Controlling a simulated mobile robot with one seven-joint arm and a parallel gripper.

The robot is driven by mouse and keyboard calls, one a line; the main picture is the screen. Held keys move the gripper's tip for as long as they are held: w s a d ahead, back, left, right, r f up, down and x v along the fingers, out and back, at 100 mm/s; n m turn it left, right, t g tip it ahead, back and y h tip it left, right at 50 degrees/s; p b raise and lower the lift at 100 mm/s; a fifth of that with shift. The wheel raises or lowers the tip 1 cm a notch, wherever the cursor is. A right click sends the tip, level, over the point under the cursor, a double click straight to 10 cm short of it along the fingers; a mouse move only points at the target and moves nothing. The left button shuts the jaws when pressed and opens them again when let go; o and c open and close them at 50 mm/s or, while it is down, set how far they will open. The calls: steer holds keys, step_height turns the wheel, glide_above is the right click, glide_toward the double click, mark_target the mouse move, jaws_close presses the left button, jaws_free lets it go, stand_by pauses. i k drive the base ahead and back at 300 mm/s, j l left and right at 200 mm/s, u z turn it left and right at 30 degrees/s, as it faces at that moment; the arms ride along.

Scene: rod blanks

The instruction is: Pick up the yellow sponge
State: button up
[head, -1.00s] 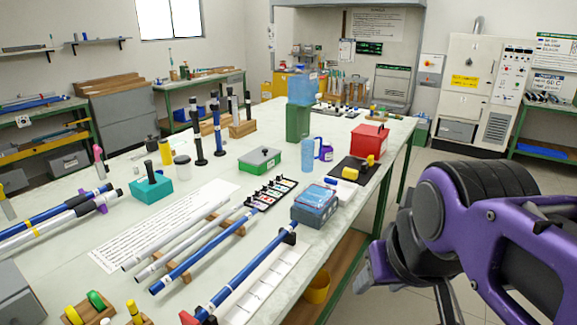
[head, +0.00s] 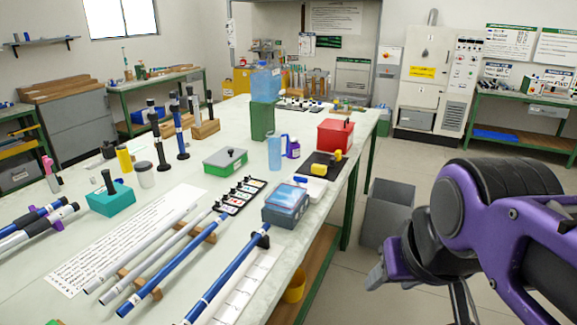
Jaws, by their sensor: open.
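A small yellow block that looks like the sponge (head: 318,169) lies on a black mat (head: 309,160) near the right edge of the long workbench. A smaller yellow piece (head: 338,156) is just behind it, at the mat's right side. My gripper (head: 415,280) is at the lower right, beyond the bench's right edge, well apart from the sponge. It is open, and nothing shows in it. My purple and black arm hides part of it.
A red box (head: 335,135) stands behind the mat. A blue-lidded box (head: 285,203), blue mug (head: 275,152) and purple bottle (head: 293,148) are nearby. Rods lie in front on the bench (head: 205,185). A grey bin (head: 388,211) stands on the floor beside it.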

mark_target(316, 168)
steer(key=k, duration=0.45)
steer(key=k+u, duration=0.1)
steer(key=u, duration=0.4)
steer(key=k+u, duration=0.1)
steer(key=u, duration=1.55)
steer(key=i+l, duration=0.1)
steer(key=l, duration=1.05)
steer(key=i+l, duration=0.1)
steer(key=l, duration=2.25)
steer(key=i+u, duration=0.05)
steer(key=i, duration=0.05)
